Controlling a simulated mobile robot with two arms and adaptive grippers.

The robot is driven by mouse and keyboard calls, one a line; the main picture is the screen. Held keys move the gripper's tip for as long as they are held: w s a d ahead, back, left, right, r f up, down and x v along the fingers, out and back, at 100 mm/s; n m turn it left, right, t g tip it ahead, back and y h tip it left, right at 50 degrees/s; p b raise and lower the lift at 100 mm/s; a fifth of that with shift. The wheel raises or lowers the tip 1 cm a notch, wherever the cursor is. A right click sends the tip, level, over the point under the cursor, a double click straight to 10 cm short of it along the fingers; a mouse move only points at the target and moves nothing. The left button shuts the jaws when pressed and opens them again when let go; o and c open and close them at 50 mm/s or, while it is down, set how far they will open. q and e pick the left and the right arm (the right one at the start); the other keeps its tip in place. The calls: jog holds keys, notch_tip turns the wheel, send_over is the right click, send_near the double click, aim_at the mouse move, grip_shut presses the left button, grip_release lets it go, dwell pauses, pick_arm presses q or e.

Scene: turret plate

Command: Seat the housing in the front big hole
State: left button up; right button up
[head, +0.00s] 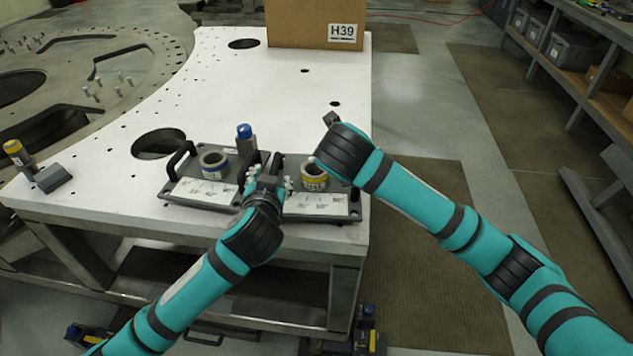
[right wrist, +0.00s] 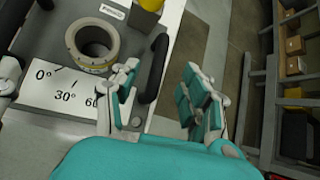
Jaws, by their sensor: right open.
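A grey ring-shaped housing with a yellow band (head: 314,181) stands on the right dark tray (head: 300,216); it also shows in the right wrist view (right wrist: 92,46). A similar housing with a blue band (head: 213,163) stands on the left tray (head: 178,200). The front big hole (head: 158,144) is an empty dark opening left of the trays. My left gripper (head: 270,180) is at the inner side of the right tray; its fingers' closure is unclear. My right gripper (right wrist: 160,95) is open near the right tray's black handle (right wrist: 155,68), which appears between its fingers.
Another big hole (head: 244,44) lies at the back of the white plate (head: 270,105), near a cardboard box (head: 300,22) marked H39. A yellow-capped tool (head: 18,154) is at far left. The plate's middle is clear.

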aim_at(275, 166)
pick_arm(q)
jog(key=x, duration=0.8)
jog(key=shift+w, duration=0.25)
pick_arm(e)
jog(key=x, duration=0.8)
jog(key=shift+w+f, duration=0.15)
jog(key=shift+w, duration=0.05)
pick_arm(q)
jog(key=shift+c, duration=0.3)
pick_arm(e)
jog(key=shift+c, duration=0.3)
pick_arm(q)
grip_shut()
pick_arm(e)
grip_shut()
pick_arm(q)
jog(key=shift+r, duration=0.2)
pick_arm(e)
jog(key=shift+r, duration=0.25)
pick_arm(q)
jog(key=shift+w, duration=0.1)
pick_arm(e)
jog(key=shift+w, duration=0.1)
